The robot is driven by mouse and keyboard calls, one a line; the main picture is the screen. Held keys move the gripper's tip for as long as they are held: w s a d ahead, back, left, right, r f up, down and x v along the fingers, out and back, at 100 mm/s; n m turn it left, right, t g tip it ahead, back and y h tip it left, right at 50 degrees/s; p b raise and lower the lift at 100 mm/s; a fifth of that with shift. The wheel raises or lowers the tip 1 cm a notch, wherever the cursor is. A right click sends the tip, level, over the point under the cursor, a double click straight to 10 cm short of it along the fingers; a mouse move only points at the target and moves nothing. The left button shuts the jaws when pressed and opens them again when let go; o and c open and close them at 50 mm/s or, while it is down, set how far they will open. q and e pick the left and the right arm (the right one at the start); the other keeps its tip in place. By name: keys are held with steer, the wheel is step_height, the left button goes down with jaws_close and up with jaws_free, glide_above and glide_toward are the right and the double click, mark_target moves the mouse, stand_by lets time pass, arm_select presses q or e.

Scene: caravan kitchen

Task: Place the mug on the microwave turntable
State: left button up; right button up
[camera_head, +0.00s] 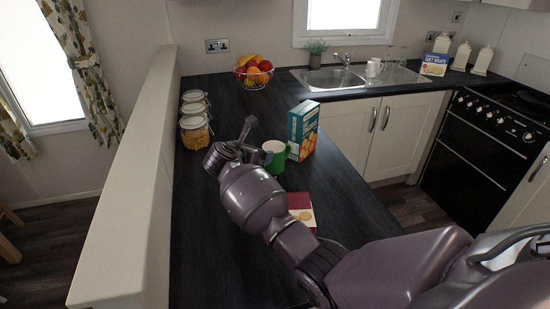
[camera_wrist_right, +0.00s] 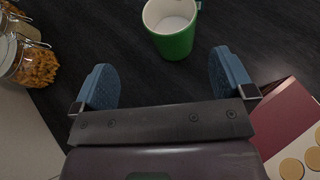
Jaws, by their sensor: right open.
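A green mug (camera_head: 273,158) with a pale inside stands upright on the dark counter, beside a teal box. In the right wrist view the mug (camera_wrist_right: 173,37) is just beyond the fingertips, roughly centred between them, its handle partly showing at the upper right. My right gripper (camera_wrist_right: 165,82) is open and empty. In the head view my right gripper (camera_head: 238,140) is over the counter to the left of the mug, partly hidden by its own wrist. A white mug (camera_head: 374,67) stands by the sink. No microwave or turntable is in view. My left gripper is not in view.
A teal box (camera_head: 302,131) stands just right of the green mug. A red box (camera_head: 301,207) lies near my forearm; it also shows in the wrist view (camera_wrist_right: 284,125). Glass jars (camera_head: 194,122) line the left side. A fruit bowl (camera_head: 254,73) stands farther back.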

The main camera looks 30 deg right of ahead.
steer(key=d, duration=0.2)
steer(key=h+b, duration=0.1)
glide_toward(279, 144)
steer(key=shift+f+x, duration=0.1)
steer(key=shift+x, duration=1.45)
steer(key=shift+f+x, duration=0.15)
steer(key=shift+x, duration=1.45)
steer(key=shift+a, duration=0.15)
steer(key=shift+r, duration=0.1)
steer(key=c, duration=1.6)
steer(key=shift+o, duration=0.2)
steer(key=shift+r, duration=0.1)
step_height(279, 144, up, 20)
steer(key=p, duration=0.1)
